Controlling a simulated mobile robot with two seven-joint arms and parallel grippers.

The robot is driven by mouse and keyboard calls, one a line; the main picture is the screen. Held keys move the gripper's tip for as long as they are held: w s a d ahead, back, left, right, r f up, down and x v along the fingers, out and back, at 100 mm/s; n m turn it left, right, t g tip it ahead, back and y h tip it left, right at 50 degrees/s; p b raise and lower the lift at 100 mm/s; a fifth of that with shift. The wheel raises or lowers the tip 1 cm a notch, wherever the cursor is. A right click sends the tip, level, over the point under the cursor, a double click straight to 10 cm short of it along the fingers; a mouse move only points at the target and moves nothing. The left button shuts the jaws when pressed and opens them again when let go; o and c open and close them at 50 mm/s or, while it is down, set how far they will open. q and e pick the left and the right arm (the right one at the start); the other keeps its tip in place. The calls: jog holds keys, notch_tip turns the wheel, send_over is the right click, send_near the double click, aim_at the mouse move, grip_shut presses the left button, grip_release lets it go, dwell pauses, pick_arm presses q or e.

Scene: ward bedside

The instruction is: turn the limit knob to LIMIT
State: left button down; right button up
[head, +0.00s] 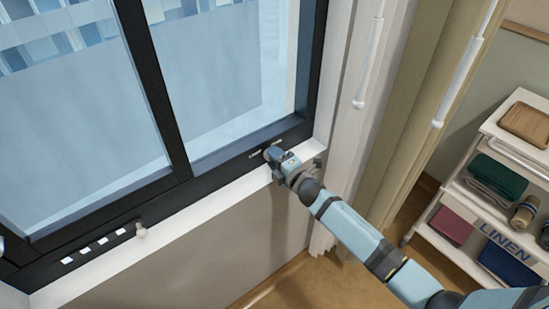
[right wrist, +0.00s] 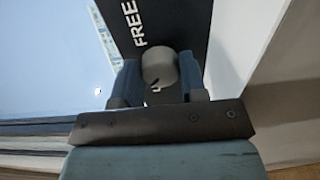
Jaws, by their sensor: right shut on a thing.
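The limit knob (right wrist: 160,67) is a round grey knob on a dark panel of the window frame. My right gripper (right wrist: 160,80) is shut on it, with one blue finger on each side. White lettering FREE (right wrist: 140,24) shows beyond the knob in the right wrist view. A small dark mark shows on the knob's near side. Lettering nearer the gripper is almost all hidden. In the head view my right gripper (head: 273,155) is at the lower right of the black window frame (head: 215,172) and hides the knob. My left gripper is not in view.
A white sill (head: 190,216) runs below the frame, with a small pale peg-like handle (head: 141,231) further left. Beige curtains (head: 400,110) hang right of my gripper, with white rods (head: 370,60) before them. A linen cart (head: 480,215) stands at the far right.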

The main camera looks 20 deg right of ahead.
jog(key=o, duration=0.9)
jog(key=v, duration=1.3)
jog(key=shift+s+d+b, duration=0.1)
jog(key=shift+s+b, duration=0.2)
jog(key=shift+s, duration=0.1)
